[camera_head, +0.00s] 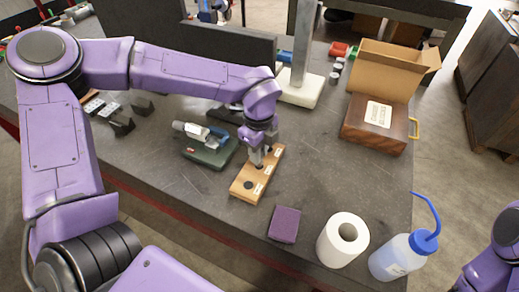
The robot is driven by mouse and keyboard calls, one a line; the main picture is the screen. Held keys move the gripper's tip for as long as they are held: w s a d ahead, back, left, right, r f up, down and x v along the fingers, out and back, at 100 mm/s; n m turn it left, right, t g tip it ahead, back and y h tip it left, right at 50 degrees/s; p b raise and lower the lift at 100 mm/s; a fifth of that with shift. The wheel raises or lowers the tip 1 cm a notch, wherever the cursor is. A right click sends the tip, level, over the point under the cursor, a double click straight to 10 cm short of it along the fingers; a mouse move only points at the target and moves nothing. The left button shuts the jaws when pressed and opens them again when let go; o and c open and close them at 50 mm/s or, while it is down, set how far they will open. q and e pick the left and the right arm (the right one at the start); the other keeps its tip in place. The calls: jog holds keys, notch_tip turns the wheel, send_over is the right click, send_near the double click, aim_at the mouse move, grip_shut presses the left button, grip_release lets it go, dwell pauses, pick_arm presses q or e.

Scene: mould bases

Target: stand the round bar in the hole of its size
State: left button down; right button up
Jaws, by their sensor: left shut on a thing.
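A light wooden block (241,192) with a row of holes and small white labels lies on the grey bench. A dark open hole (248,185) shows at its near end. My left gripper (263,158) points down over the middle to far part of the block. It is shut on the round bar, of which little can be made out between the fingers. The fingers hide the holes beneath, so I cannot tell whether the bar is inside a hole or just above one. My right gripper is out of view; only part of that arm shows at the lower right.
A green and grey vise-like tool (209,146) lies left of the block. A purple sponge (285,224), a paper roll (342,240) and a blue-capped bottle (402,256) stand along the near edge. A wooden box (374,128) and a post on a white base (299,89) are behind.

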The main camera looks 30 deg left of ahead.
pick_arm(q)
jog(key=shift+f+b, duration=1.25)
jog(key=shift+f, duration=0.2)
dwell(0.8)
jog(key=c, duration=0.9)
grip_release()
notch_tip(320, 180, up, 11)
jog(key=shift+f+b, duration=0.2)
jog(key=shift+b, duration=0.9)
jog(key=shift+f, duration=0.1)
